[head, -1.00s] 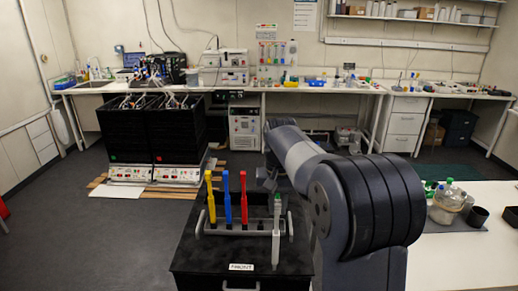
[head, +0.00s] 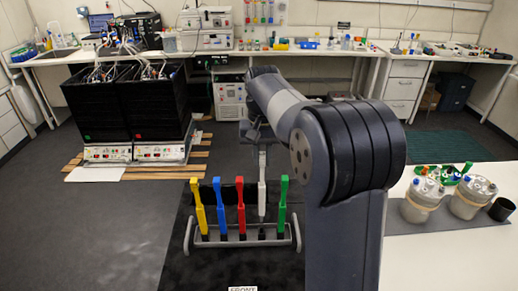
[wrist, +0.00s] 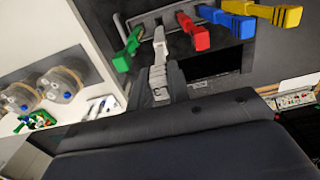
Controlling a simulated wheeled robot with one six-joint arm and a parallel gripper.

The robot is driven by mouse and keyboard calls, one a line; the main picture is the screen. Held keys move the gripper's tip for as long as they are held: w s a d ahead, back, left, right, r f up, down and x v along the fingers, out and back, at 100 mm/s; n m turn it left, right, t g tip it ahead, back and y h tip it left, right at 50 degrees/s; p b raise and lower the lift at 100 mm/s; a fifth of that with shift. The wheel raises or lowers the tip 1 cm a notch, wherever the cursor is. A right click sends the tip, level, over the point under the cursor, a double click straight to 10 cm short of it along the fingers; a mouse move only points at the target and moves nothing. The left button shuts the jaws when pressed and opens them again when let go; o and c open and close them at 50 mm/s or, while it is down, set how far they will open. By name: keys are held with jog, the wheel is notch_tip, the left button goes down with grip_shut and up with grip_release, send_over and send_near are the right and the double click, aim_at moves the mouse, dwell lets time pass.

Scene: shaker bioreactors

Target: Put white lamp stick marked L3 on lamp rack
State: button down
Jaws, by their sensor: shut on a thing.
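The white lamp stick (head: 262,187) stands upright in line with the gap between the red stick (head: 241,203) and the green stick (head: 282,203). Its dark lower end is at the lamp rack (head: 291,219); I cannot tell whether it is fully seated. In the wrist view the white stick (wrist: 159,55) points away from me, and a "3" shows on its near end. My gripper (wrist: 160,84) is shut on that near end. In the head view my arm reaches down to its top. A blue stick (head: 220,203) and a yellow stick (head: 199,206) also stand in the rack.
The rack stands on a black top (head: 235,272) with a FRONT label. A white table (head: 450,255) at the right holds two jars (head: 421,199) and a dark cup (head: 502,209). Black shaker boxes (head: 128,108) stand at the back left. Open floor lies left.

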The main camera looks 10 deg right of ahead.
aim_at(262, 187)
jog(key=shift+s+f+b, duration=0.15)
jog(key=shift+f+b, duration=0.15)
jog(key=shift+b, duration=0.05)
notch_tip(262, 187, down, 4)
jog(key=b, duration=0.3)
jog(key=shift+r+b, duration=0.1)
jog(key=shift+b, duration=0.3)
jog(key=shift+r, duration=0.15)
jog(key=shift+s+p, duration=0.1)
jog(key=shift+p, duration=0.55)
jog(key=shift+f+b, duration=0.65)
jog(key=shift+f, duration=1.45)
dwell(2.3)
jog(key=c, duration=1.3)
grip_release()
jog(key=shift+o, duration=0.2)
jog(key=shift+r, duration=0.1)
